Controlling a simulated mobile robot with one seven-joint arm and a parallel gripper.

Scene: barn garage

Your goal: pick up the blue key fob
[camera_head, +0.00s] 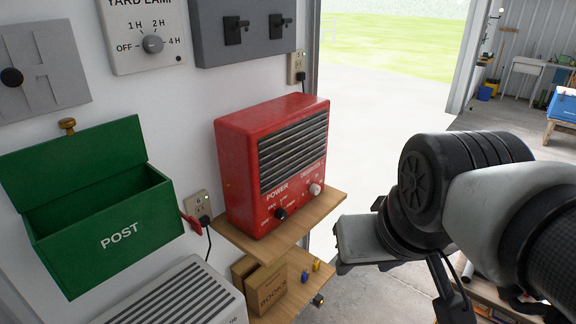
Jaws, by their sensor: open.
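A small blue item (317,265), which may be the blue key fob, is on the lower wooden shelf (293,304), right of the books box. It is too small to make out its shape. My gripper (364,262) is to the right of the shelves, apart from it and pointing downward. The gripper is open, with its fingers mostly hidden by its own grey body, and I see nothing held.
A small yellow item (304,277) and a dark one (318,299) lie near the blue item. A red heater (240,165) fills the upper shelf (325,208) above. A green post box (85,215) hangs on the wall.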

